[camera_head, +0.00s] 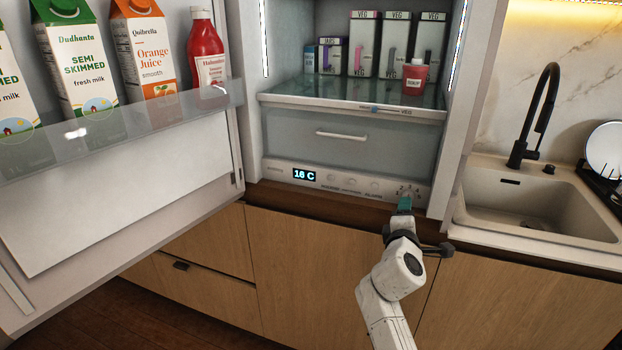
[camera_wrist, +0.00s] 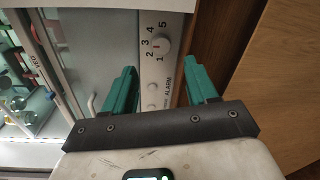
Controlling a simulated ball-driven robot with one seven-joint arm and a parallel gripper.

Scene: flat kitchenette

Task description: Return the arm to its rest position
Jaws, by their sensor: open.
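My gripper (camera_head: 404,204) is in front of the right end of the fridge's lower control panel (camera_head: 340,183). In the wrist view its two green fingers (camera_wrist: 161,90) are apart with nothing between them. A round dial (camera_wrist: 160,45) with numbers around it lies beyond the gap between the fingertips. In the head view the dial is largely hidden by my gripper. I cannot tell how close the fingertips are to the panel. My arm reaches up from the lower right of the head view.
The fridge door (camera_head: 120,200) stands open at left, its shelf holding cartons and a red bottle (camera_head: 207,55). A sink (camera_head: 540,200) with a black tap (camera_head: 540,115) is at right. Wooden cabinets (camera_head: 310,270) are below.

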